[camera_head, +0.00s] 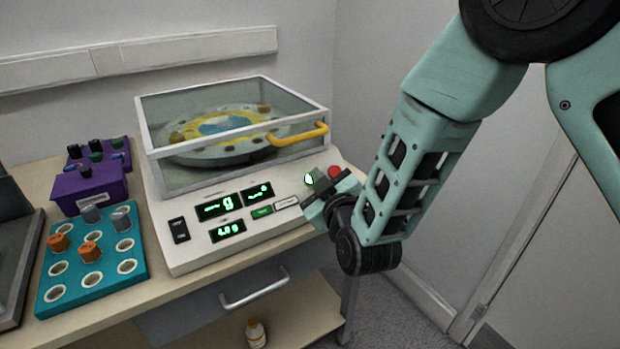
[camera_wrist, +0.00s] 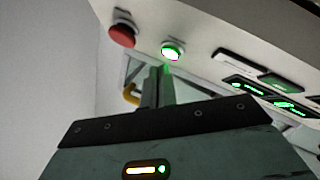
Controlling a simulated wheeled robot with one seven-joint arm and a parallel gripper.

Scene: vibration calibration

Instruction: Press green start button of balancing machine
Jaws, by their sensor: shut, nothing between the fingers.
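The balancing machine (camera_head: 190,240) is a white console under a clear lid with a yellow handle. Its green start button (camera_head: 308,179) is glowing on the right of the panel, and it also shows in the wrist view (camera_wrist: 172,51). My gripper (camera_head: 319,178) is shut and empty, right beside the green button. In the wrist view my closed fingers (camera_wrist: 163,72) end just below the button. I cannot tell whether they touch it. Part of the button is hidden by the gripper in the head view.
A red button (camera_head: 335,171) sits close to the right of the green one; in the wrist view it is to the left (camera_wrist: 122,35). A teal tray (camera_head: 75,278) and a purple block (camera_head: 90,192) holding small parts stand to the left. A wall is behind.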

